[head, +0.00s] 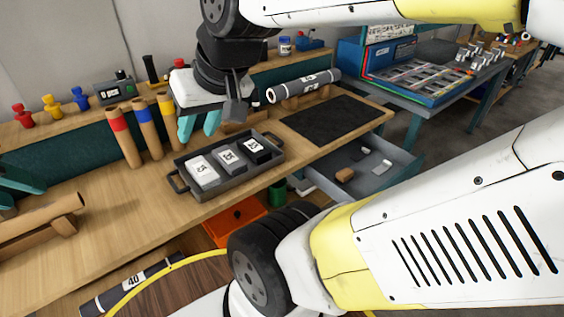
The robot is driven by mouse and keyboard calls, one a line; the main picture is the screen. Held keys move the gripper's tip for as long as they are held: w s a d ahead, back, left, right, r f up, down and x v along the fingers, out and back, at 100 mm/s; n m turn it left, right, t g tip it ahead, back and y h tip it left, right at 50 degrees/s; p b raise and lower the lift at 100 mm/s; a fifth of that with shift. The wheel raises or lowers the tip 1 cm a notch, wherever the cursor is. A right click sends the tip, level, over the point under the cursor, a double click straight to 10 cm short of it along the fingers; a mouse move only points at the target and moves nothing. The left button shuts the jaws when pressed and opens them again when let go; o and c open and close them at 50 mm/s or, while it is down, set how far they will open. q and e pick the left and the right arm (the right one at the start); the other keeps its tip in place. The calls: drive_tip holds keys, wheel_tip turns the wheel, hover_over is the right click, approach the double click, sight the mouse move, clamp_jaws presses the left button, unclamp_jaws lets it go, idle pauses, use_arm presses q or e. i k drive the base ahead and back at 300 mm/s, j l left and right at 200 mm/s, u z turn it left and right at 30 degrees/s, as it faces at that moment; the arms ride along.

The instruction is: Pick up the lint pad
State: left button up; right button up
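I cannot tell for certain which thing is the lint pad. In the open grey drawer (327,186) under the bench lie a small brown block (345,175) and small pale pieces (385,165). A dark tray (181,184) on the bench holds three labelled blocks, among them a light grey one (203,172). My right gripper (199,125) hangs above the back of the tray, its teal fingers apart, with nothing seen between them. My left gripper (14,187) shows only as teal parts cut off by the left edge; its opening cannot be judged.
A black mat (335,119) lies right of the tray. A dark labelled roll (304,85) rests behind it. Several coloured-band tubes (124,137) stand along the back. A brown roll (40,217) lies on a wooden cradle at the left. The front-middle bench top is clear.

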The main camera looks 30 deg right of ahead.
sight(344, 175)
drive_tip(key=i+j, duration=0.1)
drive_tip(key=j, duration=0.75)
drive_tip(key=i+j+u, duration=0.1)
drive_tip(key=j, duration=0.3)
drive_tip(key=i+j, duration=0.15)
drive_tip(key=j, duration=0.25)
drive_tip(key=z, duration=2.5)
